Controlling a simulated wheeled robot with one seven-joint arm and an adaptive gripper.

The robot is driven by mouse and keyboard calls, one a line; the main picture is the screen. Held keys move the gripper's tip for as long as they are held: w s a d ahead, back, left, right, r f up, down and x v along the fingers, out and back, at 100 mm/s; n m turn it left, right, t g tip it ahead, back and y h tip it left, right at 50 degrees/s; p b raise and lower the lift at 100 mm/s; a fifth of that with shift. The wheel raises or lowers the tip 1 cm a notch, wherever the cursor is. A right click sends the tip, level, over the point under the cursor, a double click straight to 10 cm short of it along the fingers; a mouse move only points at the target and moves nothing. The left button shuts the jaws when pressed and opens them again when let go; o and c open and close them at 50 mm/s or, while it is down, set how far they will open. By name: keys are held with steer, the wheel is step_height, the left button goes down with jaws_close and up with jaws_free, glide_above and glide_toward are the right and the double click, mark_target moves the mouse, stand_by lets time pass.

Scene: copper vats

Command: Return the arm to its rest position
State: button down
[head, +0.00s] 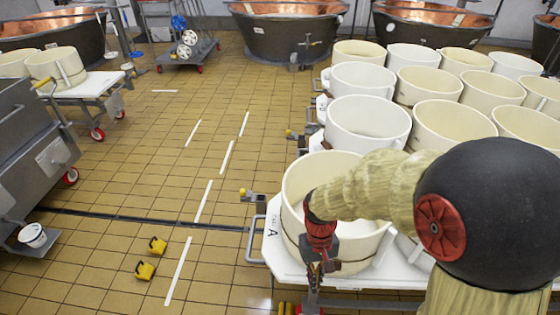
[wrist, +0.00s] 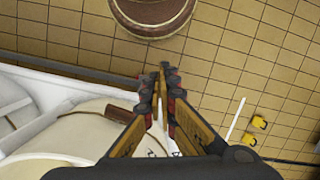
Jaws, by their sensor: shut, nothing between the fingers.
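My gripper (head: 316,278) is in front of the nearest cream tub (head: 325,182), low at the edge of the white table (head: 275,245). My arm reaches in from the right and hides part of that tub. In the wrist view my gripper (wrist: 163,75) has its two fingers together with nothing between them. A cream tub (wrist: 85,135) and the white table edge lie to the left of and below the fingers there.
Several cream tubs (head: 368,120) fill the white table on the right. Copper vats (head: 285,35) stand at the back. A grey steel cart (head: 40,150) is at the left. Small yellow blocks (head: 145,270) lie on the tiled floor. The middle floor is mostly clear.

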steer(key=s+d+r+t, duration=0.2)
steer(key=d+r, duration=0.1)
steer(key=r, duration=0.5)
steer(key=s+d+r+m+t, duration=0.1)
steer(key=s+d+r+t, duration=0.2)
steer(key=r, duration=0.5)
steer(key=s+d+r+m+t, duration=0.1)
steer(key=s+d+r+t, duration=0.1)
steer(key=r, duration=0.6)
steer(key=shift+s+d+r+t, duration=0.3)
steer(key=shift+d+r+t, duration=0.15)
steer(key=shift+d, duration=0.2)
